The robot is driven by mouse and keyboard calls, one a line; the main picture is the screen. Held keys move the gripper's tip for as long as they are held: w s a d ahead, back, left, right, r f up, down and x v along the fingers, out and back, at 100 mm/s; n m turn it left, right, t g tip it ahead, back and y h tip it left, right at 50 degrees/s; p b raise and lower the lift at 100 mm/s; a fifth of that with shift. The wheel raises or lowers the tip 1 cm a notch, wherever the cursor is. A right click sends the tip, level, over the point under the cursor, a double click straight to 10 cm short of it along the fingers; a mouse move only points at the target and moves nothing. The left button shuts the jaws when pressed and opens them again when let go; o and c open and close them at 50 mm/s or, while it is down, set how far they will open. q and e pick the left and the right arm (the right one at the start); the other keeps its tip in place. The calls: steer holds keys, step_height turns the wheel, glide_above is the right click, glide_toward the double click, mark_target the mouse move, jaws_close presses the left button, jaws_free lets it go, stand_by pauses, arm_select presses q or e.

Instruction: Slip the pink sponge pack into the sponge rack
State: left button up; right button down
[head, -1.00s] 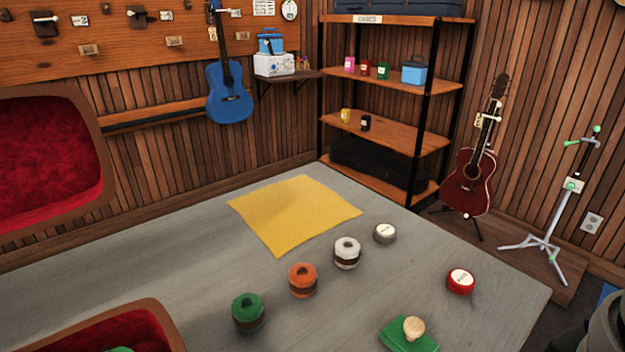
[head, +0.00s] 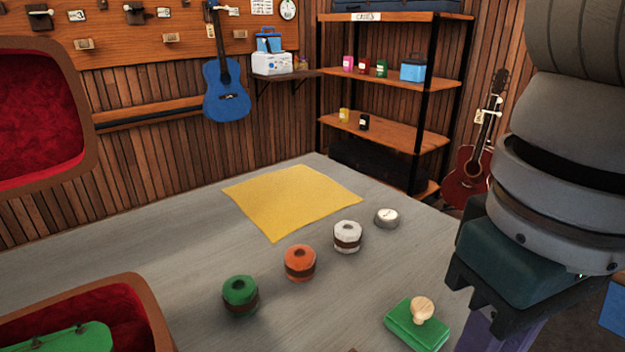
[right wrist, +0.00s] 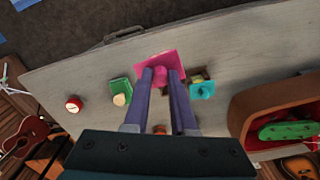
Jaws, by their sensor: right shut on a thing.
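The pink sponge pack (right wrist: 168,63) shows in the right wrist view as a flat pink square with a small pink grip. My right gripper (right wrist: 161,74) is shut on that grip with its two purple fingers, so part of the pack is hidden. In the head view my right arm comes in at the right, and its fingertips and the pack are out of frame. A small brown item (right wrist: 197,74), partly hidden by the right finger and a cyan piece (right wrist: 203,90), lies just right of the pack; it may be the sponge rack, but I cannot tell. My left gripper is not in view.
A green block with a wooden knob (head: 416,323) and a red-topped tin (right wrist: 74,104) are on the grey table. Green (head: 240,296), orange (head: 300,263) and white (head: 347,237) rolls stand in a row near a yellow cloth (head: 292,200). An open red-lined case (head: 150,315) is at the left.

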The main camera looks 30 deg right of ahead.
steer(key=shift+w+f+b, duration=0.2)
steer(key=shift+w+b, duration=0.05)
steer(key=shift+b, duration=0.1)
steer(key=shift+w+r+p, duration=0.25)
steer(key=shift+w+p, duration=0.05)
steer(key=shift+p, duration=0.05)
steer(key=shift+w+a, duration=0.5)
steer(key=shift+w, duration=4.95)
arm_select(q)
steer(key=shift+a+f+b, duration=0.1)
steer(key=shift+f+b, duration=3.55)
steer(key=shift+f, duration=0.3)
arm_select(e)
step_height(320, 180, down, 9)
steer(key=shift+s, duration=0.1)
steer(key=c, duration=0.7)
jaws_free()
steer(key=shift+o, duration=0.2)
